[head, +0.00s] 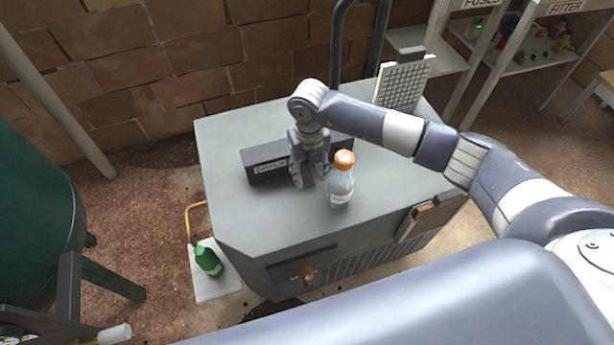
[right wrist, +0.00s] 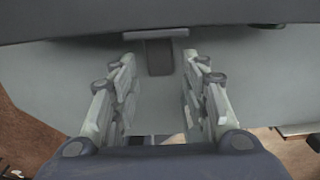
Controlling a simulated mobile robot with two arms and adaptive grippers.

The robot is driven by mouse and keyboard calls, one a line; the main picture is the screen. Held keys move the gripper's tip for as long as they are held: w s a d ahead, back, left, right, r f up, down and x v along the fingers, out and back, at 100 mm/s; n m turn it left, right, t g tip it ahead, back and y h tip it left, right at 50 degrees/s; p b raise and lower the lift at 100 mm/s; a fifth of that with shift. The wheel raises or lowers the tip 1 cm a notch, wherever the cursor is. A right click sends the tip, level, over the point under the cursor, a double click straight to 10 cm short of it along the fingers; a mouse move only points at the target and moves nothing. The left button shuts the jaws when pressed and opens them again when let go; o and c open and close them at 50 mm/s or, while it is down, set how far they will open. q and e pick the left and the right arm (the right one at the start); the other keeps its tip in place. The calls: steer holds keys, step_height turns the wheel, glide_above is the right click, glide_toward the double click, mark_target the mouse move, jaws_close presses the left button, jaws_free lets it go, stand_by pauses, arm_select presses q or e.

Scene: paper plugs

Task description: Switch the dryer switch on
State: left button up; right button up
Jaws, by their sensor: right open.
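A black box (head: 267,165) with a small white label lies on top of the grey cabinet (head: 225,135). The label is too small to read surely, so I cannot tell if it names the dryer. My right gripper (head: 309,184) is open and points down in front of the box, hiding part of its front. In the right wrist view, the spread fingers of the right gripper (right wrist: 160,72) have a dark upright piece (right wrist: 159,58) between and beyond them, perhaps the switch. Nothing is held. My left gripper is not in view.
A clear bottle with an orange cap (head: 341,182) stands close right of the right gripper. A gridded white panel (head: 402,85) stands at the cabinet's back right. A green bottle (head: 208,261) is low at the left. The cabinet's front left top is clear.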

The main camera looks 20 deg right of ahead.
mark_target(307, 176)
steer(key=shift+f+b, duration=0.95)
steer(key=shift+f, duration=0.4)
steer(key=shift+c, duration=0.3)
steer(key=c, duration=0.6)
